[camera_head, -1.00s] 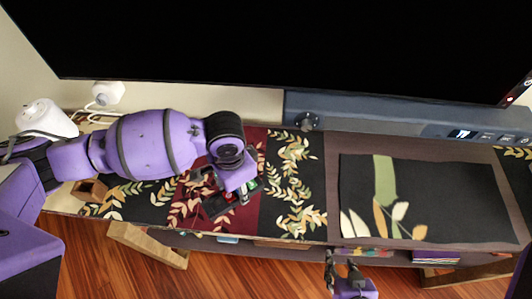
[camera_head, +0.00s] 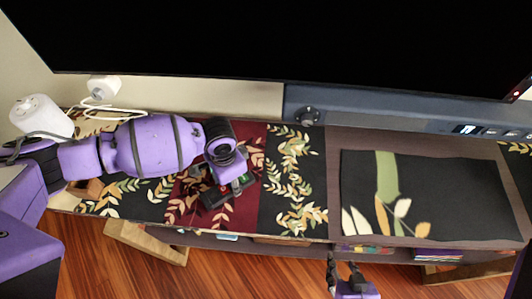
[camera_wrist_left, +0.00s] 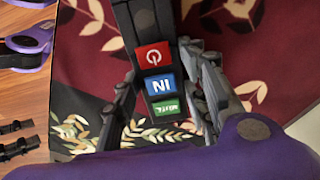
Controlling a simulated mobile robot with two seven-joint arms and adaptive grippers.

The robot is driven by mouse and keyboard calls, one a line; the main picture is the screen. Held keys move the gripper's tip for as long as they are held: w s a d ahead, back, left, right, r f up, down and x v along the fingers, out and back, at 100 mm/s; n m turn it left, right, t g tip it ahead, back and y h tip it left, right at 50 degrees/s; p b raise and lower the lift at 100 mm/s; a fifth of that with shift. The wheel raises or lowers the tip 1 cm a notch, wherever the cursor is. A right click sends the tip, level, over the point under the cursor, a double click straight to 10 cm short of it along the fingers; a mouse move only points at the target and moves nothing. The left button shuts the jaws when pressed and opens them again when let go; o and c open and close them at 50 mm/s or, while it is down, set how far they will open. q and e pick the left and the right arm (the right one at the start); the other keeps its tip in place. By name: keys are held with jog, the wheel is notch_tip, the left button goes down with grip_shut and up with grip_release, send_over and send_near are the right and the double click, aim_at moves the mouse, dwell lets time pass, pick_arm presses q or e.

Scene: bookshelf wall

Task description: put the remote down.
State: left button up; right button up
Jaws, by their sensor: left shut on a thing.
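The remote is a black bar with red, blue and green buttons. In the left wrist view the remote (camera_wrist_left: 152,58) runs between the two fingers of my left gripper (camera_wrist_left: 168,95). In the head view the remote (camera_head: 213,198) is a dark, partly hidden shape under the wrist, over the dark red part of the patterned runner. My left gripper (camera_head: 217,187) is shut on it there. I cannot tell whether the remote touches the surface. My right gripper (camera_head: 344,268) is open and empty, in front of the bench's front edge.
The runner (camera_head: 292,185) with leaf patterns covers the left of the low bench. A black mat (camera_head: 440,205) lies bare on the right. A large black screen (camera_head: 300,45) overhangs the back. A white round device (camera_head: 40,117) and a small white camera-like device (camera_head: 104,87) stand back left.

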pick_arm(q)
jog(key=shift+f, duration=0.2)
jog(key=o, duration=1.3)
jog(key=shift+c, duration=0.2)
jog(key=shift+r, duration=0.1)
notch_tip(320, 180, up, 12)
jog(key=p, duration=0.1)
jog(key=shift+r, duration=0.1)
